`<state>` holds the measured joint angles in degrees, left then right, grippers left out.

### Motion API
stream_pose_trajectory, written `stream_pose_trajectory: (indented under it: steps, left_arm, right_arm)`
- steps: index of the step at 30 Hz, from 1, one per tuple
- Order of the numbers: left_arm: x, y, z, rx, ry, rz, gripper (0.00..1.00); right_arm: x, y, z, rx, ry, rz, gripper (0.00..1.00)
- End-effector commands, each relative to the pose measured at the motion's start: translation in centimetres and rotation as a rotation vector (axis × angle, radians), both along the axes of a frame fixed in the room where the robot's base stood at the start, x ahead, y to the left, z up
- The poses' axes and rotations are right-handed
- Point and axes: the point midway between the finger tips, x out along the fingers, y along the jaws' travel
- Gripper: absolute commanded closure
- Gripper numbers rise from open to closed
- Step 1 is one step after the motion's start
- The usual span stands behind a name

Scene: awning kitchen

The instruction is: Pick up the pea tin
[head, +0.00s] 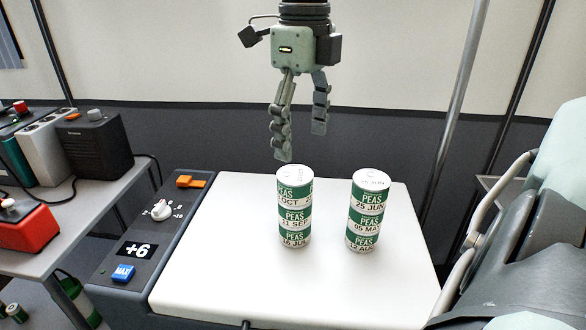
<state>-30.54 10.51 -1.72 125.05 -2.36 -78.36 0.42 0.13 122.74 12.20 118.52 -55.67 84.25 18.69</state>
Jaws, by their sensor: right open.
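Two stacks of green-and-white pea tins stand upright on a white surface (230,285), each three tins high. The left stack has a top tin (293,188) marked OCT, a middle tin (294,219) marked 11 SEP and a bottom tin (295,240) that seems to read JUL. The right stack has a top tin (369,193) marked 25 JUN, a middle tin (365,220) and a bottom tin (362,241) whose dates are partly cut off. My right gripper (302,144) is open and empty, pointing down above the left stack. My left gripper is out of view.
A grey control panel (128,270) with a +6 display, knob and blue MAX button borders the white surface on the left. A dark box (95,145) and a red device (25,230) sit on a side table. A metal pole (457,110) rises behind right. The front surface is clear.

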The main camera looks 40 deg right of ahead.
Motion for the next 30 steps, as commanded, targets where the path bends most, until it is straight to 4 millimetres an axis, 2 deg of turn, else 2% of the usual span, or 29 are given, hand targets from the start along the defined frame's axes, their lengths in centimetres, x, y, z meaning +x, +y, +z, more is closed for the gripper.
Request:
stream_pose_trajectory:
  steps: [5, 21, 30]
  left_arm:
    - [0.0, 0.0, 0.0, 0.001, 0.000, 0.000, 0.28]
    - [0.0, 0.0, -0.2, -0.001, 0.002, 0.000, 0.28]
    - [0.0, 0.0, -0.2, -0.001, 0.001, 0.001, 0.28]
  right_arm:
    - [0.0, 0.0, -0.7, -0.001, 0.003, 0.001, 0.24]
    - [0.5, 0.8, -7.4, 0.001, 0.002, 0.001, 0.24]
    - [0.6, 0.8, -7.8, 0.000, 0.000, 0.000, 0.25]
